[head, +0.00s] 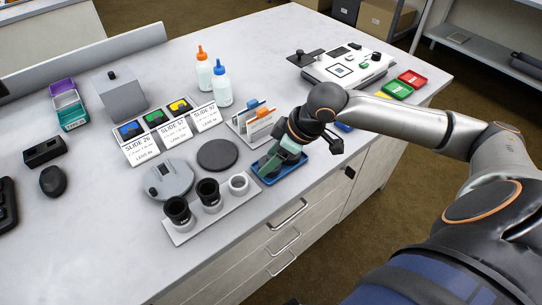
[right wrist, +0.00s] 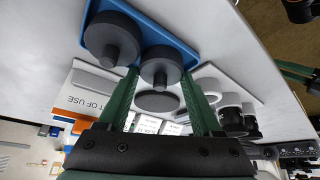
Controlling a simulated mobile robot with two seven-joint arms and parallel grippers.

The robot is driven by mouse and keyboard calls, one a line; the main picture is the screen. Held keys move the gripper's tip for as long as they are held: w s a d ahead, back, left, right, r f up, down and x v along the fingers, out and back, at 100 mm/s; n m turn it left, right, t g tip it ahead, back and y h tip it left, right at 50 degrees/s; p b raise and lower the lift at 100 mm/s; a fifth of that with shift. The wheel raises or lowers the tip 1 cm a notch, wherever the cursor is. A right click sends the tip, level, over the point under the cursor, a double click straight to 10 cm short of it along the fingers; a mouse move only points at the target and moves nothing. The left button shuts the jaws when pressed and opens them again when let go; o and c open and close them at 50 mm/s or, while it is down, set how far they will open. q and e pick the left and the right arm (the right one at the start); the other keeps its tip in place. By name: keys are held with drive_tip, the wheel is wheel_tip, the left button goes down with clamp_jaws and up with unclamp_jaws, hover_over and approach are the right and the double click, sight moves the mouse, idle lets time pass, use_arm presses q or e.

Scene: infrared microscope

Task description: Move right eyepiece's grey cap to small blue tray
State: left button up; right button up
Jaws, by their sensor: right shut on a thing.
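My right gripper (head: 270,161) is over the small blue tray (head: 283,178). In the right wrist view its green fingers (right wrist: 162,84) are shut on a dark grey round cap (right wrist: 160,68), its knob facing the camera. Another grey cap (right wrist: 112,42) lies in the blue tray (right wrist: 182,38) beside it. I cannot tell whether the held cap touches the tray floor. Two black eyepieces (head: 208,193) and a white ring piece (head: 238,184) stand on a pale plate left of the tray. What seems my left gripper (right wrist: 298,74) shows small at the right wrist view's edge.
A dark round disc (head: 217,155) and a grey round device (head: 169,179) lie left of the tray. A rack of slides (head: 254,122) stands just behind it. Two bottles (head: 220,84) stand farther back. The table's front edge runs close before the tray.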

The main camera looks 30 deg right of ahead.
drive_tip(key=o, duration=1.3)
drive_tip(key=shift+f, duration=0.1)
drive_tip(key=shift+o, duration=0.2)
drive_tip(key=shift+a, duration=0.1)
drive_tip(key=shift+s, duration=0.1)
drive_tip(key=shift+c, duration=0.8)
drive_tip(key=shift+o, duration=0.8)
drive_tip(key=shift+a, duration=0.1)
